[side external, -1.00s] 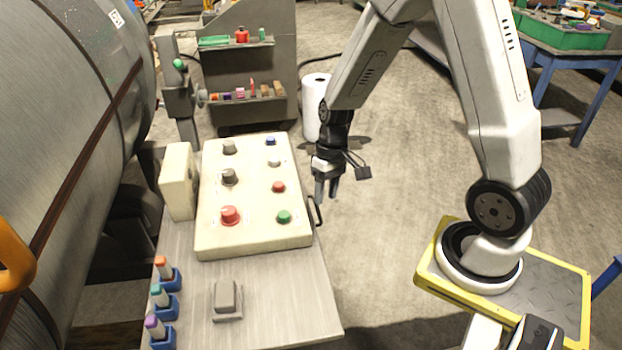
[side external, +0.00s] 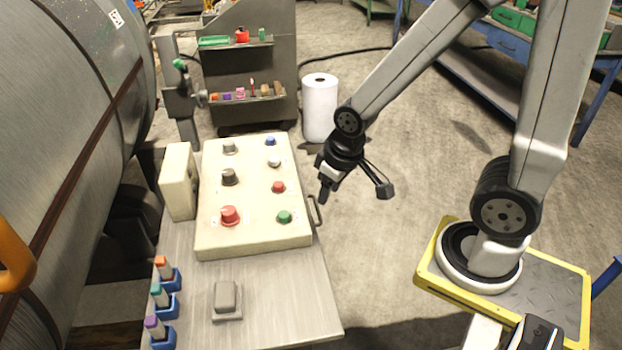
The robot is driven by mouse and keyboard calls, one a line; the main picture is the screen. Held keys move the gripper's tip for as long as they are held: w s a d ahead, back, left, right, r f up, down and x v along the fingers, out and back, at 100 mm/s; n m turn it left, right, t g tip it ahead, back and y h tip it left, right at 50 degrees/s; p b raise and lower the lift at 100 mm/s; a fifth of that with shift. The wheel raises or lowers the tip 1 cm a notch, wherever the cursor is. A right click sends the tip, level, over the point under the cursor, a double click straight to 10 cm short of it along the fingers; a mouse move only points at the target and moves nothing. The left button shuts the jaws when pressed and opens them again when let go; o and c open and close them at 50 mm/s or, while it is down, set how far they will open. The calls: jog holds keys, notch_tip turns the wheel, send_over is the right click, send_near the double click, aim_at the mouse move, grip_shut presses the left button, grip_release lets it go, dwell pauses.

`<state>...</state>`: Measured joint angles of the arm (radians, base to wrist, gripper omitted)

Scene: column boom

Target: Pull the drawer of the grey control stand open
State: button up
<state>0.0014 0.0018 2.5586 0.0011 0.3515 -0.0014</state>
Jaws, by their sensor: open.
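The grey control stand (side external: 285,300) is at the lower left, with a cream control panel on its top. A dark bar handle (side external: 318,211) sticks out at the stand's right edge, beside the panel. The drawer front is hidden below the top, so I cannot tell how far it is out. My gripper (side external: 323,194) is open, its fingers pointing down and tilted, just above and behind the handle. The fingers overlap one another in this view, and I cannot tell whether they touch the handle.
The cream panel (side external: 255,238) carries several knobs and buttons. Markers in blue holders (side external: 168,308) stand at the stand's left edge. A white paper roll (side external: 320,108) stands behind my gripper. A large metal cylinder (side external: 70,130) fills the left.

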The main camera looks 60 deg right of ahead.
jog(key=c, duration=0.4)
jog(key=shift+w+d, duration=0.15)
jog(key=shift+w, duration=0.05)
grip_shut()
jog(key=w+d+f+n+t, duration=0.2)
jog(key=w+d+f, duration=0.1)
jog(key=w+d, duration=0.4)
jog(key=w+d+f+n+t, duration=0.2)
jog(key=w+d+f, duration=0.1)
jog(key=w+d, duration=0.4)
jog(key=s+d+f+n+y, duration=0.2)
jog(key=d+f+y, duration=0.1)
jog(key=f, duration=0.3)
jog(key=s+d+f+n+y, duration=0.2)
jog(key=d+f+n+y, duration=0.1)
jog(key=f, duration=0.3)
jog(key=shift+s+d+g, duration=0.3)
jog(key=shift+s+d, duration=0.1)
jog(key=shift+d, duration=0.1)
